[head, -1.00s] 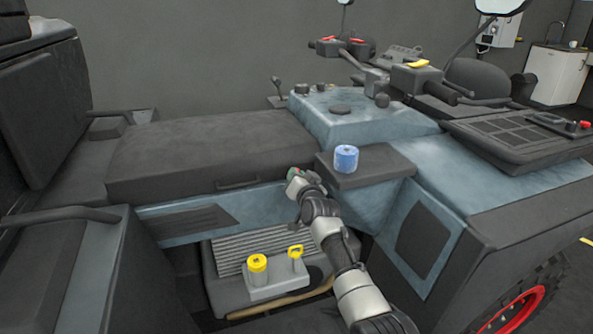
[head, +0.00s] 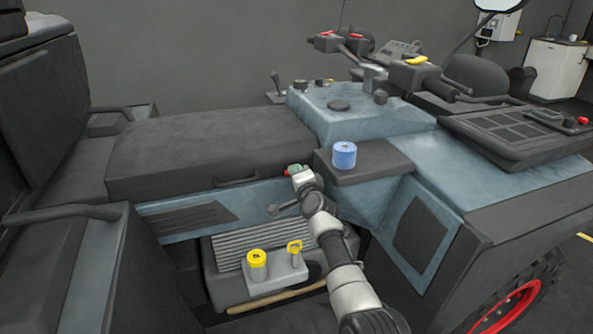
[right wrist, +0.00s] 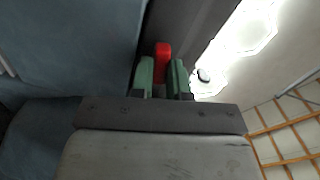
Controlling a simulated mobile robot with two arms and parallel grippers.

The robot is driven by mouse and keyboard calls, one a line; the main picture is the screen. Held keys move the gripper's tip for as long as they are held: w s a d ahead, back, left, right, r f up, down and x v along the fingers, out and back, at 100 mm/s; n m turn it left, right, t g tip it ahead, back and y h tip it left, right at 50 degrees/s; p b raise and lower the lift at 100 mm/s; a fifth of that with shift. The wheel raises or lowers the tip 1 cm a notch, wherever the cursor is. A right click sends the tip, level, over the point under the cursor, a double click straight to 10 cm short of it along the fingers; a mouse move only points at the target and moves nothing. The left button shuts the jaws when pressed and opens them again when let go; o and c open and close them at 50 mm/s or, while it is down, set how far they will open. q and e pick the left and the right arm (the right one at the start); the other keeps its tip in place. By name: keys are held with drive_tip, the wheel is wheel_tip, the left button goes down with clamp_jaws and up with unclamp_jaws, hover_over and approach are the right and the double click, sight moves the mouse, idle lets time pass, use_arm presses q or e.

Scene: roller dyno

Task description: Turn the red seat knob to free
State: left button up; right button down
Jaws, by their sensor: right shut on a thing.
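The red seat knob (right wrist: 163,49) shows in the right wrist view between the two green fingertips of my right gripper (right wrist: 161,72). The gripper is shut on it. In the head view, my right gripper (head: 294,169) is at the upper side of the vehicle, by the right end of the dark seat (head: 205,150). Only a small bit of red shows at its tip there, and the rest of the knob is hidden by the fingers. The knob's markings cannot be read. My left gripper is not in view.
A blue roll (head: 344,154) stands on a dark shelf (head: 370,166) close to the right of my gripper. Below are a yellow cap (head: 257,258) and a yellow ring handle (head: 294,246). A dark seat handle (head: 237,180) lies to the left.

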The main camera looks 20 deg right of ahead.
drive_tip(key=shift+a+m, duration=0.1)
drive_tip(key=shift+m, duration=0.2)
idle(0.4)
drive_tip(key=c, duration=1.1)
unclamp_jaws()
drive_tip(key=shift+s+r, duration=0.1)
drive_tip(key=s+p, duration=0.8)
drive_tip(key=s, duration=0.2)
drive_tip(key=shift+s, duration=0.4)
